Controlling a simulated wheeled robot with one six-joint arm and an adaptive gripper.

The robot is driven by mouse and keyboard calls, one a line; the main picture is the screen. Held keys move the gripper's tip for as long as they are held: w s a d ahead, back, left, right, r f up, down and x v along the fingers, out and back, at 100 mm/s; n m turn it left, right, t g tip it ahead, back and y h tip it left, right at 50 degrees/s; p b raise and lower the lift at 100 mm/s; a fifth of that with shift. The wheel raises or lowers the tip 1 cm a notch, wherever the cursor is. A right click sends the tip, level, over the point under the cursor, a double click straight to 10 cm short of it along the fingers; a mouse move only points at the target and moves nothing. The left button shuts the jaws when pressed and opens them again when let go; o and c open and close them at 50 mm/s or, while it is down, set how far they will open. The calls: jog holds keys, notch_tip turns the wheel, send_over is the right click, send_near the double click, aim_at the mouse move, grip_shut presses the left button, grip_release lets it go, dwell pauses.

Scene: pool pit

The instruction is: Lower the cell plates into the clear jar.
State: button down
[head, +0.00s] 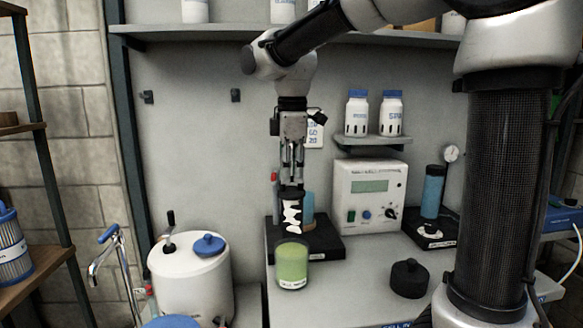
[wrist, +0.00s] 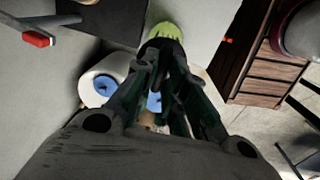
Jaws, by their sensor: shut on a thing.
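The cell plates (head: 291,213), a dark upright stack with white patches, hang from my gripper (head: 292,180). My gripper points down and is shut on their top end. The clear jar (head: 292,267), with green contents and a small label, stands upright on the bench directly below. The lower end of the plates is at about the height of the jar's mouth; I cannot tell whether it is inside the rim. In the wrist view, the fingers hide most of the plates, and the jar's green shows beyond the fingertips (wrist: 168,31).
A white tank with a blue cap (head: 192,283) stands left of the jar. Behind are a black base (head: 325,243) and a white instrument with a display (head: 369,194). A black knob-like object (head: 409,278) sits to the right. Bench between it and the jar is clear.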

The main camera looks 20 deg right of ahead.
aim_at(292, 225)
jog(key=shift+f, duration=7)
jog(key=c, duration=1.4)
grip_release()
jog(key=r, duration=1.2)
jog(key=shift+s, duration=0.4)
